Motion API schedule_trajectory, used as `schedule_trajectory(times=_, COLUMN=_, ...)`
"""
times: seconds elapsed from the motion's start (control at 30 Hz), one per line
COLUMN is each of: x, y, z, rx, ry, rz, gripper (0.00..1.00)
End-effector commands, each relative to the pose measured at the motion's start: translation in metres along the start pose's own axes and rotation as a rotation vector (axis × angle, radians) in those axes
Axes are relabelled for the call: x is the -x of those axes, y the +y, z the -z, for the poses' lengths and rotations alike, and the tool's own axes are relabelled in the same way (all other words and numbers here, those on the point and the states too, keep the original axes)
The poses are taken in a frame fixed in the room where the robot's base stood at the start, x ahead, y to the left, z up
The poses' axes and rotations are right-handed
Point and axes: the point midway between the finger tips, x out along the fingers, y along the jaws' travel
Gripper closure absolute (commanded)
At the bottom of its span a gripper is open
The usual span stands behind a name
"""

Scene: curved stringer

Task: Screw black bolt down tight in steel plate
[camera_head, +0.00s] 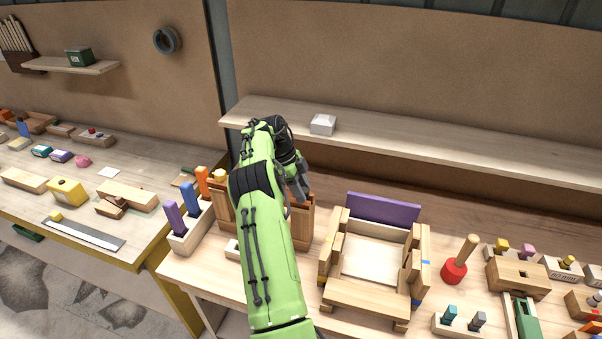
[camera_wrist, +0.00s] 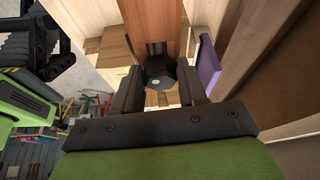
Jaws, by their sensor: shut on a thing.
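In the wrist view, my gripper (camera_wrist: 160,80) has its two dark fingers on either side of a black, many-sided piece, the black bolt (camera_wrist: 158,72), and is shut on it. A reddish-brown wooden part lies just beyond the bolt. In the head view, my gripper (camera_head: 300,188) points down beside a brown wooden box on the workbench, partly hidden by my green arm. The bolt cannot be made out there. I cannot pick out the steel plate in either view. Whether the bolt touches anything below is hidden.
A wooden frame (camera_head: 368,300) with a purple panel (camera_head: 383,208) stands right of my arm. A holder with purple, blue and orange pieces (camera_head: 190,200) stands left. A red mallet (camera_head: 455,272) and several small blocks are farther right. A shelf (camera_head: 420,148) runs behind.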

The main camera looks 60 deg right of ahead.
Motion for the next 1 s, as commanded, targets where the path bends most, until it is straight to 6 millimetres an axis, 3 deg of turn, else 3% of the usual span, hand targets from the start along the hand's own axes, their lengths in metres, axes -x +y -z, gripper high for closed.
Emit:
schedule_trajectory(times=0.33, x=-0.003, y=0.001, z=0.001, rx=-0.084, ry=0.005, rz=-0.043, gripper=0.88)
schedule_trajectory(times=0.37, x=-0.003, y=0.000, z=0.001, rx=-0.083, ry=0.005, rz=-0.042, gripper=0.58)
schedule_trajectory(times=0.57, x=-0.003, y=0.000, z=0.000, rx=-0.082, ry=0.004, rz=-0.040, gripper=0.29)
schedule_trajectory(times=0.87, x=0.002, y=-0.001, z=0.002, rx=-0.081, ry=0.003, rz=-0.035, gripper=0.29)
schedule_trajectory(times=1.0, x=0.026, y=-0.002, z=0.011, rx=-0.082, ry=0.002, rz=-0.031, gripper=0.29)
